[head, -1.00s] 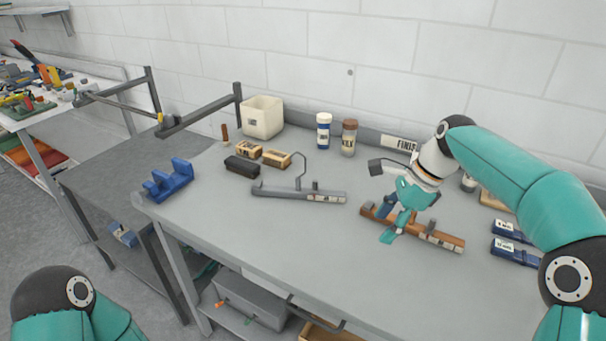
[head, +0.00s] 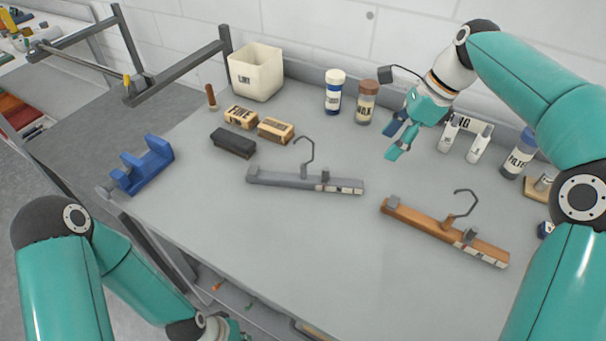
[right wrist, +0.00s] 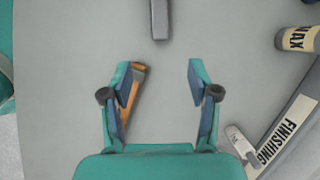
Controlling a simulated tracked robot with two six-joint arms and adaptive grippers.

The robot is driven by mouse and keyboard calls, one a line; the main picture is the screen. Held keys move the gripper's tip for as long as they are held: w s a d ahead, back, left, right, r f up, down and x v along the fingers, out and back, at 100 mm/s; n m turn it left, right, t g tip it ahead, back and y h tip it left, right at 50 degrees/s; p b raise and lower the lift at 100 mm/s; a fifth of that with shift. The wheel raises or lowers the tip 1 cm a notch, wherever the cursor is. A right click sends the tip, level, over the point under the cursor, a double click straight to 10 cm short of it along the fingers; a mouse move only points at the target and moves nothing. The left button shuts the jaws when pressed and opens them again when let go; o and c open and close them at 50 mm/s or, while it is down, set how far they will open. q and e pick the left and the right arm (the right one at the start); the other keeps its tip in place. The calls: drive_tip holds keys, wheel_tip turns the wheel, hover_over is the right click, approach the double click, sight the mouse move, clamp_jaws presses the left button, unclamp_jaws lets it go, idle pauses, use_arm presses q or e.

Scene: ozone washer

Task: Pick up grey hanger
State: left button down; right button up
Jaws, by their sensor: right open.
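The grey hanger (head: 290,181) lies on the workbench, its hook upright and a striped label at its right end. One grey end of it (right wrist: 159,18) shows at the top of the right wrist view. My right gripper (head: 400,138) is open and empty, above the table, behind and to the right of the grey hanger. Its two spread fingers (right wrist: 160,90) show in the right wrist view. A brown hanger (head: 425,222) lies to the right of the grey one; part of it (right wrist: 137,82) shows beside the left finger. My left arm is at the lower left; its fingers are out of frame.
Behind the grey hanger are a dark block (head: 233,143), two labelled wooden blocks (head: 275,130), a white bin (head: 256,72) and two jars (head: 334,92). A blue holder (head: 147,165) stands at the left edge. More bottles (head: 518,155) stand at the right. The front of the table is clear.

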hover_over(351, 182)
drive_tip(key=d, duration=0.2)
drive_tip(key=f, duration=0.6)
drive_tip(key=s+f, duration=0.1)
drive_tip(key=f, duration=0.2)
drive_tip(key=shift+d+f, duration=0.15)
drive_tip(key=shift+d, duration=0.05)
drive_tip(key=shift+x, duration=2.7)
drive_tip(key=shift+w+a, duration=0.15)
clamp_jaws()
